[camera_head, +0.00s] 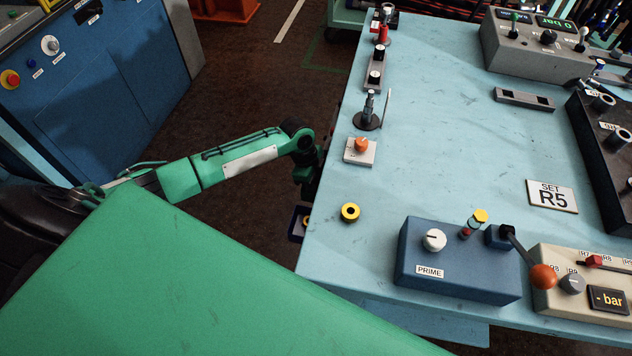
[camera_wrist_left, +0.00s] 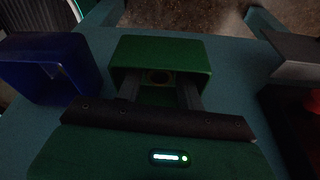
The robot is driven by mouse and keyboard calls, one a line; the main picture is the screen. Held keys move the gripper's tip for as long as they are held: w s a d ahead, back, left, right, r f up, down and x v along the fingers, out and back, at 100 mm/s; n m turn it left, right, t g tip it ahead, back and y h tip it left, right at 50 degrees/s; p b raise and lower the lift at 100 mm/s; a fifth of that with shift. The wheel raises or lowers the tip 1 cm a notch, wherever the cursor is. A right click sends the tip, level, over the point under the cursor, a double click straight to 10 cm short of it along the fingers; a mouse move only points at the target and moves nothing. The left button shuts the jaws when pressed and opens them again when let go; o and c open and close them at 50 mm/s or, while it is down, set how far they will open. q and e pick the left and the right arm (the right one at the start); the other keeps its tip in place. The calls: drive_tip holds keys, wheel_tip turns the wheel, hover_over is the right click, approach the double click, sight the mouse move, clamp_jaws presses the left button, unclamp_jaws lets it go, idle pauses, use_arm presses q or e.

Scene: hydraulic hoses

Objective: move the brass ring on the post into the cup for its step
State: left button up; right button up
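In the left wrist view a green open-topped cup (camera_wrist_left: 160,51) stands straight ahead, with a small brownish round piece, perhaps the brass ring (camera_wrist_left: 160,77), low inside it. My left gripper (camera_wrist_left: 160,94) has its two fingers spread apart at the cup's near side, with the round piece between and beyond them, untouched. A blue cup (camera_wrist_left: 45,75) is left and a grey one (camera_wrist_left: 292,55) right. In the head view my left arm reaches down beside the table's left edge; its fingers are hidden. A post on a dark round base (camera_head: 368,121) stands on the table, with no ring clearly visible.
The light-blue table (camera_head: 460,130) has a blue PRIME box (camera_head: 455,265), a black-centred yellow round piece (camera_head: 349,212), an orange-knobbed block (camera_head: 360,151) and a "SET R5" sign (camera_head: 552,196). A blue bin (camera_head: 295,225) shows below the left edge. The table's middle is clear.

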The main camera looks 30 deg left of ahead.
drive_tip(key=shift+s, duration=0.3)
use_arm(q)
drive_tip(key=shift+r, duration=0.25)
drive_tip(key=v, duration=1.1)
drive_tip(key=shift+r, duration=0.35)
use_arm(e)
drive_tip(key=shift+w+d+f, duration=0.1)
drive_tip(key=shift+f, duration=0.1)
use_arm(q)
drive_tip(key=shift+a, duration=0.15)
use_arm(e)
drive_tip(key=shift+s, duration=0.2)
